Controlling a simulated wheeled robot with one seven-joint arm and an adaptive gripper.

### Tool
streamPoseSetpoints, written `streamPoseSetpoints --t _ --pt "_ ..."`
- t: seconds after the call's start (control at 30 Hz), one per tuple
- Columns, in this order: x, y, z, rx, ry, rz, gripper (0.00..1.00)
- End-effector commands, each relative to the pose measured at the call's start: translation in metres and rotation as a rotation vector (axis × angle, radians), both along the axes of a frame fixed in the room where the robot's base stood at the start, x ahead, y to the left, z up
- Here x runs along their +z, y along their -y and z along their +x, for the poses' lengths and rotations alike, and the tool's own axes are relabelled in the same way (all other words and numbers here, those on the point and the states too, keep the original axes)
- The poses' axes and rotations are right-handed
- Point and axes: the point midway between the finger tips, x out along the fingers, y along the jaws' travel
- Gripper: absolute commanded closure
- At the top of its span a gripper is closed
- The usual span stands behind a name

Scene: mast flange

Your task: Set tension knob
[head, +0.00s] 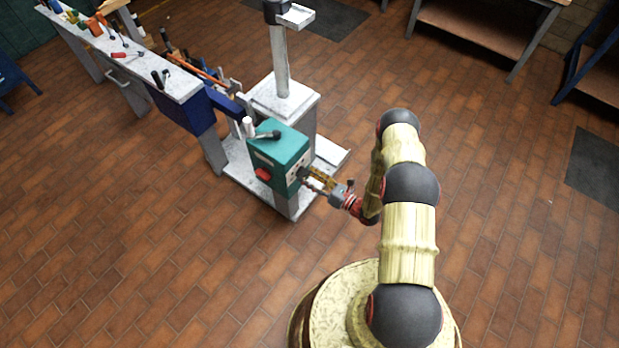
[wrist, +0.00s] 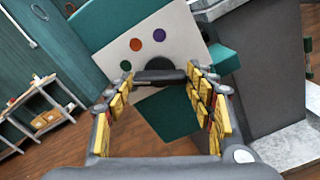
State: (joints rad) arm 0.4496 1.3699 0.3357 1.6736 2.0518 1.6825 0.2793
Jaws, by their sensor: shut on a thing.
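The teal machine box (head: 275,158) stands on a grey post, with a pale panel on its right face. In the wrist view the panel (wrist: 188,32) bears small orange, purple and green round marks. A dark knob with a bar-shaped grip (wrist: 160,76) sticks out below them. My gripper (wrist: 160,82) is shut on this knob, with a yellow-padded finger at each end of the bar. In the head view my gripper (head: 307,173) reaches the panel from the right; the knob is too small and covered to make out there.
A red knob (head: 263,174) is on the box's front face, and a black lever (head: 266,135) lies on top. A grey column (head: 281,65) rises behind. A long bench (head: 180,83) with tools runs to the upper left. The tiled floor in front is clear.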

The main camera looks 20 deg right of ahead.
Motion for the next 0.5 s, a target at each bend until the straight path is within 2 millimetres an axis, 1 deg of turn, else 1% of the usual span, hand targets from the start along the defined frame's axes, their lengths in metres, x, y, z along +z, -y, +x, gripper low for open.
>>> streamPoseSetpoints --t 0.23,0.5 --pt "-0.0003 0.0001 0.0002 0.000 -0.079 0.109 0.71" --pt "0.0001 0.0005 0.0008 0.000 -0.118 0.162 0.71"
